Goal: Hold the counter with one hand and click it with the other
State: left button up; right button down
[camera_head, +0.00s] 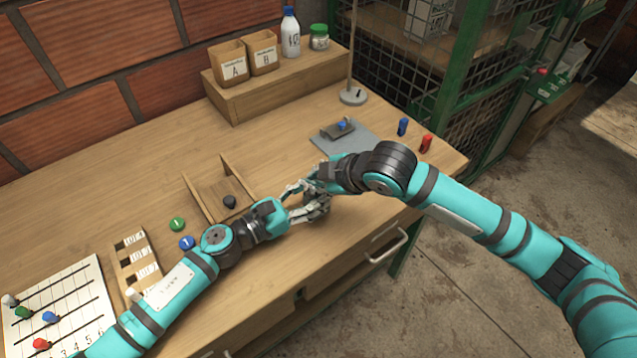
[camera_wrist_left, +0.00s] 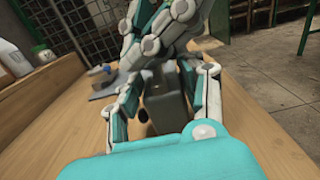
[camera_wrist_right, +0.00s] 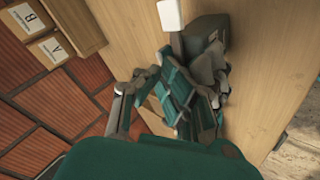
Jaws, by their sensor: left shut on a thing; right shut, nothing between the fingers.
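The counter, a dark grey boxy thing, shows in the left wrist view (camera_wrist_left: 166,108) between my left gripper's fingers. It also shows in the right wrist view (camera_wrist_right: 208,32), partly covered by fingers. In the head view the two grippers hide most of it. My left gripper (camera_head: 306,200) is shut on the counter and holds it over the front part of the workbench. My right gripper (camera_head: 318,182) is shut and empty, its fingers right by the counter and overlapping the left fingers in view. I cannot tell whether it touches the counter.
The wooden workbench (camera_head: 90,200) holds an open tray (camera_head: 205,203) with a dark knob. A grey mat (camera_head: 345,140) carries a small device. Blue (camera_head: 403,127) and red (camera_head: 426,144) pieces stand at right. Bins and bottles sit on a raised shelf (camera_head: 275,88) behind.

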pick_arm(q)
jog(key=shift+w+a+r, duration=0.1)
jog(key=shift+w+r, duration=0.2)
pick_arm(e)
jog(key=shift+s+d, duration=0.15)
jog(key=shift+d, duration=0.25)
jog(key=shift+a+r, duration=0.1)
jog(key=shift+r, duration=0.05)
jog(key=shift+r, duration=0.3)
pick_arm(q)
jog(key=shift+s+f, duration=0.15)
jog(key=shift+f, duration=0.05)
pick_arm(e)
jog(key=shift+a+r, duration=0.2)
jog(key=shift+r, duration=2.2)
jog(key=s+d+r+m+h, duration=0.1)
jog(key=s+d+r+m, duration=0.1)
jog(key=d+r+m, duration=0.4)
jog(key=d+m, duration=0.3)
jog(key=m, duration=0.2)
jog(key=shift+s+r+m+t, duration=0.15)
jog(key=shift+r+m+t, duration=0.05)
jog(key=shift+m+t, duration=0.1)
